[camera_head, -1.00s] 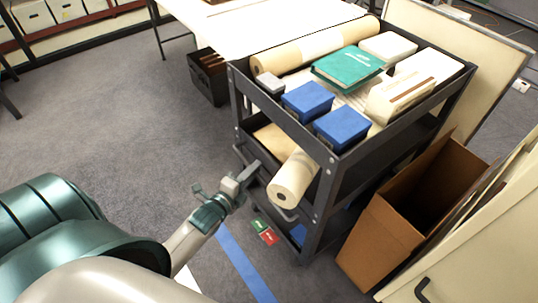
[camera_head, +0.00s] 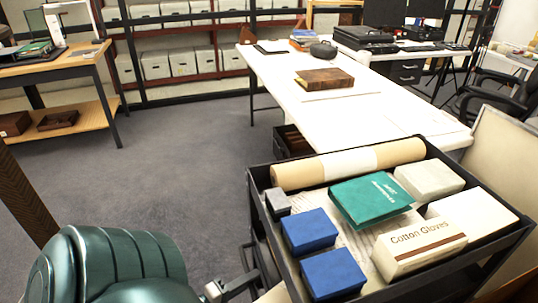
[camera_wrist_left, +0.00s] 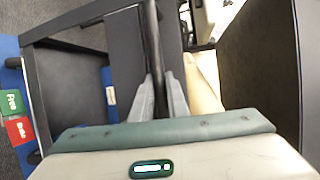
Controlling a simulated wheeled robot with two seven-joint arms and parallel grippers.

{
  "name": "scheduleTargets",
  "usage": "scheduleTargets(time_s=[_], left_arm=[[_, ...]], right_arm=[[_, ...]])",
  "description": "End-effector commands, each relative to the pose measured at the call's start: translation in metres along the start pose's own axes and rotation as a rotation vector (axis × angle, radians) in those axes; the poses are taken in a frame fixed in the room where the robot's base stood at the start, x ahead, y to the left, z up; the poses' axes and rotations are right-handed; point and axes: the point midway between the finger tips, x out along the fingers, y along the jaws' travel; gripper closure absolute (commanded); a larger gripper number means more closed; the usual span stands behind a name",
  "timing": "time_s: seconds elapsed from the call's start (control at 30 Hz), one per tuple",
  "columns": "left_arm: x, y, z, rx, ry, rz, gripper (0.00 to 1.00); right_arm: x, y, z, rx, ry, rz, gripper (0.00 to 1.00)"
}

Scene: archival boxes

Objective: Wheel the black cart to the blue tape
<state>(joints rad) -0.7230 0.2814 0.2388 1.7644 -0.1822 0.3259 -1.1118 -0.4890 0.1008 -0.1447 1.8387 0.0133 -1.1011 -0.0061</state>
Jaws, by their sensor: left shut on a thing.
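The black cart (camera_head: 262,236) stands at the lower right of the head view, loaded on top. Its side and dark handle bar (camera_wrist_left: 152,45) show in the left wrist view. My left gripper (camera_wrist_left: 162,92) is shut on that bar, one finger on each side. In the head view only part of my left gripper (camera_head: 232,288) shows, at the cart's near left corner. A blue strip on the floor (camera_wrist_left: 8,50), seemingly the blue tape, shows at the left of the wrist view. Green "Free" (camera_wrist_left: 11,102) and red brake (camera_wrist_left: 20,130) pedals lie beside it. My right gripper is out of view.
A white table (camera_head: 290,75) stands behind the cart, with a dark crate (camera_head: 290,143) beneath its near end. A cream panel (camera_head: 505,165) stands close on the cart's right. A wooden workbench (camera_head: 60,68) is at far left. Grey carpet (camera_head: 170,160) left of the cart is clear.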

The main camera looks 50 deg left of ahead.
Motion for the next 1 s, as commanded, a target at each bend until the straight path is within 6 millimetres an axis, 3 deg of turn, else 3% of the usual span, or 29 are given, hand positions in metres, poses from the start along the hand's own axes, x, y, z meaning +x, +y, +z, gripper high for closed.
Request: scheduleTargets(time_s=[0.2, 0.6, 0.63, 0.7, 1.0], left_arm=[[-0.017, 0.004, 0.007, -0.002, -0.001, 0.000, 1.00], [-0.019, 0.005, 0.008, -0.001, 0.000, 0.000, 1.00], [-0.019, 0.005, 0.008, -0.001, 0.000, 0.000, 0.79], [-0.019, 0.005, 0.008, -0.001, 0.000, 0.000, 0.67], [-0.019, 0.004, 0.008, -0.001, 0.000, -0.002, 0.67]], right_arm=[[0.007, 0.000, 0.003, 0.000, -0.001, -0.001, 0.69], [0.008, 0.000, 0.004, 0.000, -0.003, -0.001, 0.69], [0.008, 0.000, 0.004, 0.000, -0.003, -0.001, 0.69], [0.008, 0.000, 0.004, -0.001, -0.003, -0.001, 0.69], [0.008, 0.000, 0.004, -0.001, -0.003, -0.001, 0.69]])
